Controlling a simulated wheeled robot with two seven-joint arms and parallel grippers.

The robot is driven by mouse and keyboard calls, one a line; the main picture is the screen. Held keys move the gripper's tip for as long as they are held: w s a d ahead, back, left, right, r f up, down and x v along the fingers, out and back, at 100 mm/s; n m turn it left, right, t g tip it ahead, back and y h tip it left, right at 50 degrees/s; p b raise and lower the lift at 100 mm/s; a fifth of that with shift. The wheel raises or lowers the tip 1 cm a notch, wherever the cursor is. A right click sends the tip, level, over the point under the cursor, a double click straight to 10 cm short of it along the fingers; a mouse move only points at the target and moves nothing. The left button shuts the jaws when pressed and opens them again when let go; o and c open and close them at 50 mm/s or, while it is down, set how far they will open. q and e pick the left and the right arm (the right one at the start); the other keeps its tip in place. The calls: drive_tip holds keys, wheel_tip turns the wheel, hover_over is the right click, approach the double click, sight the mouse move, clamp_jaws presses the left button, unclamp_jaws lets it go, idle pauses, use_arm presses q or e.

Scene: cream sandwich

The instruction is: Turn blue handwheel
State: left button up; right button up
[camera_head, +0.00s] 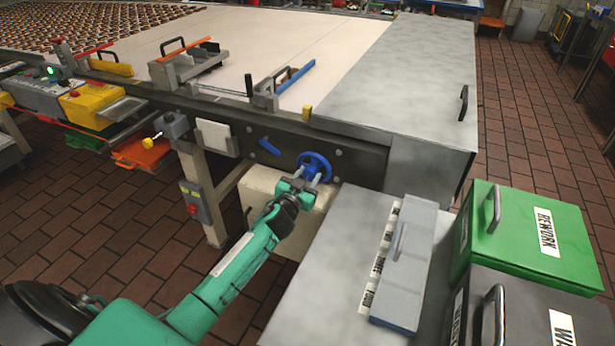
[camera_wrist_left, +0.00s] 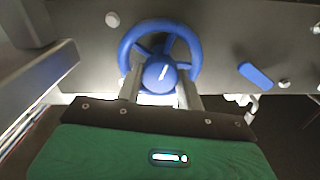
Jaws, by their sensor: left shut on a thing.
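The blue handwheel (camera_head: 314,167) is mounted on the dark side panel of the conveyor machine. In the left wrist view the handwheel (camera_wrist_left: 160,60) shows its ring, spokes and a round hub with a white mark pointing up and slightly right. My left gripper (camera_head: 306,177) reaches the wheel from the front and is shut on it. In the left wrist view its two fingers (camera_wrist_left: 160,95) lie on either side of the hub, over the lower part of the ring. The fingertips' exact contact is partly hidden. My right gripper does not show in either view.
A blue lever (camera_head: 269,147) sits on the panel left of the wheel. A green REWORK bin (camera_head: 530,235) is further right.

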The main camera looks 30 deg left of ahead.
use_arm(q)
drive_tip(key=shift+m, duration=1)
drive_tip(key=m, duration=0.3)
drive_tip(key=shift+m, duration=0.3)
drive_tip(key=m, duration=0.3)
drive_tip(key=shift+m, duration=0.3)
drive_tip(key=m, duration=0.2)
drive_tip(key=shift+m, duration=0.4)
drive_tip(key=m, duration=0.4)
drive_tip(key=shift+f+m+p, duration=0.1)
drive_tip(key=shift+m+p, duration=0.2)
drive_tip(key=shift+p, duration=0.05)
drive_tip(key=m, duration=0.2)
drive_tip(key=shift+d+m, duration=0.1)
drive_tip(key=shift+m, duration=0.2)
drive_tip(key=m, duration=0.3)
drive_tip(key=shift+p, duration=0.35)
drive_tip(key=shift+f+m, duration=0.1)
drive_tip(key=shift+m, duration=1.4)
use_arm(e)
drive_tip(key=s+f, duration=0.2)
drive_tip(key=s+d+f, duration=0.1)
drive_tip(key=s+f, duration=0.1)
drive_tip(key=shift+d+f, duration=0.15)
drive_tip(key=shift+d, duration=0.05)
